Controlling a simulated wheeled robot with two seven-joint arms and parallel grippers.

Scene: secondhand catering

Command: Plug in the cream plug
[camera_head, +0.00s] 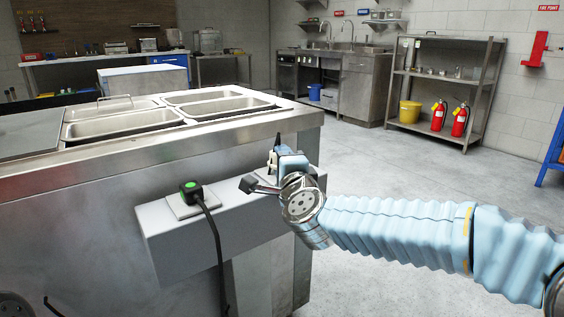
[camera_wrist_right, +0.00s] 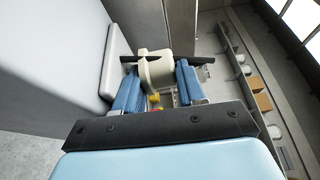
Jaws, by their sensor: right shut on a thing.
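My right gripper (camera_head: 262,172) is shut on the cream plug (camera_wrist_right: 157,70), which sits between its blue fingers in the right wrist view. In the head view the plug (camera_head: 273,159) shows only as a small pale piece, mostly hidden by the gripper. The gripper is at the right end of the grey socket box (camera_head: 160,240) on the counter's side. A pale plate (camera_wrist_right: 116,62) lies left of the plug in the wrist view; I cannot tell whether they touch. Dark parts at the lower left corner look like my left gripper (camera_head: 48,305), mostly cut off.
A black plug with a green top (camera_head: 191,190) sits in the left socket plate (camera_head: 177,206), its black cable (camera_head: 217,250) hanging down. The steel counter (camera_head: 235,125) with several pans stands behind the box. Open floor (camera_head: 400,170) lies to the right.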

